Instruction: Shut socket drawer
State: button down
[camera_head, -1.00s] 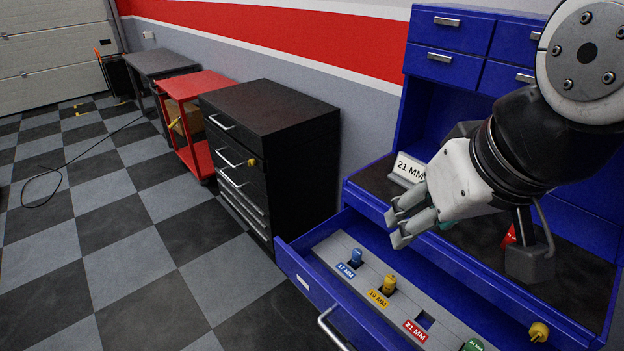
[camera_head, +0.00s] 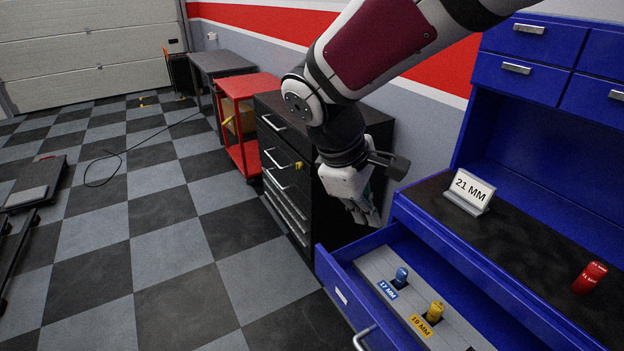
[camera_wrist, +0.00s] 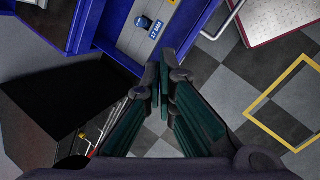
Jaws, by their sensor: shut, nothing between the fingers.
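The blue socket drawer (camera_head: 341,292) stands pulled out from the blue workbench (camera_head: 428,222). Its grey insert holds a blue socket (camera_head: 401,277) by the 17 MM label and a yellow socket (camera_head: 435,311) by the 19 MM label. The drawer's metal handle (camera_head: 361,340) is at the bottom edge of the head view. My gripper (camera_head: 368,218) points down beside the drawer's left end, apart from it, shut and empty. In the wrist view, the fingers (camera_wrist: 160,85) meet below the drawer's corner and the blue socket (camera_wrist: 143,22).
A red socket (camera_head: 589,277) and a 21 MM sign (camera_head: 470,190) are on the bench top. A black cabinet (camera_head: 290,160) stands left of the bench, close behind my gripper. A red cart (camera_head: 240,125) stands farther back.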

jog(key=w+a+f+n+t+h+b, duration=0.1)
jog(key=w+a+f+n+h, duration=0.15)
jog(key=a+f+n, duration=0.6)
jog(key=w+a+f+n+t+h+b, duration=0.1)
jog(key=w+a+f+n+t+b, duration=0.2)
jog(key=a+f, duration=1.05)
jog(key=g, duration=0.1)
send_near(324, 279)
jog(key=a+f+x, duration=0.1)
jog(key=x, duration=0.3)
jog(key=shift+w+d+r+n, duration=0.2)
jog(key=shift+d+r+n, duration=0.15)
jog(key=shift+d, duration=0.3)
jog(key=shift+d, duration=0.1)
